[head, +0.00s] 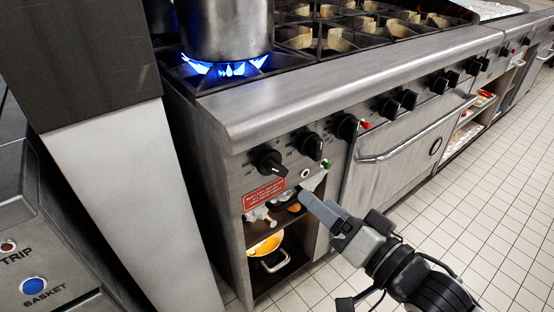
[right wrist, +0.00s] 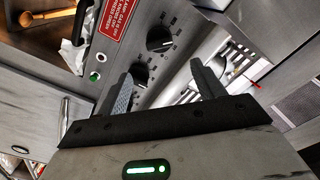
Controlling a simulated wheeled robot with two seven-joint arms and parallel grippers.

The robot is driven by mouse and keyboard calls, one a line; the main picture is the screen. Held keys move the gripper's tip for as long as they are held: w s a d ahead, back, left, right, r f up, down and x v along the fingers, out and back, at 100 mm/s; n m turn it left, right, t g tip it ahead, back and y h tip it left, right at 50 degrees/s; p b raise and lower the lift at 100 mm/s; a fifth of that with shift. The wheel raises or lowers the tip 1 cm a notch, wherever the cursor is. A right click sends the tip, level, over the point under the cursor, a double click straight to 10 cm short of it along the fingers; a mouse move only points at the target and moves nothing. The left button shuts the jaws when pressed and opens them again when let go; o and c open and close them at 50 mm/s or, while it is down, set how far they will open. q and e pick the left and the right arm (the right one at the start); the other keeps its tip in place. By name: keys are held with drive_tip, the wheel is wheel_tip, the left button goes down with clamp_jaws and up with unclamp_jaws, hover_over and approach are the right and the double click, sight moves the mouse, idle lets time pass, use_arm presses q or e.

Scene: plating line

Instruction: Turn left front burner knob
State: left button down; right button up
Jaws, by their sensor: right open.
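The leftmost black knob (head: 268,160) is on the steel stove front, above a red label. A second black knob (head: 311,145) is to its right. My right gripper (head: 320,204) is open and empty, below and right of these knobs, in front of the panel. In the right wrist view, the leftmost knob (right wrist: 160,38) shows beyond the open fingers (right wrist: 166,75), apart from them. The second knob (right wrist: 140,75) is partly hidden by one finger. The front left burner (head: 225,68) has blue flames under a steel pot (head: 224,28). My left gripper is out of view.
The stove's front rail (head: 330,98) juts out above the knobs. An oven door handle (head: 415,130) sticks out to the right. An open shelf with a yellow pan (head: 266,243) is below the panel. The tiled floor at right is clear.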

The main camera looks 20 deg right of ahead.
sight(282, 170)
drive_tip(key=b+x, duration=0.1)
drive_tip(key=x, duration=1.2)
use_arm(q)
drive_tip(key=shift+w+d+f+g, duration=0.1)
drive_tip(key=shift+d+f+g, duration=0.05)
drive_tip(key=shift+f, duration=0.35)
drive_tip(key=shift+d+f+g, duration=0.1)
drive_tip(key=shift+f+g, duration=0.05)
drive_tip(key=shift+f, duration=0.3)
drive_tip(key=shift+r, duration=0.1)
use_arm(e)
drive_tip(key=c, duration=0.9)
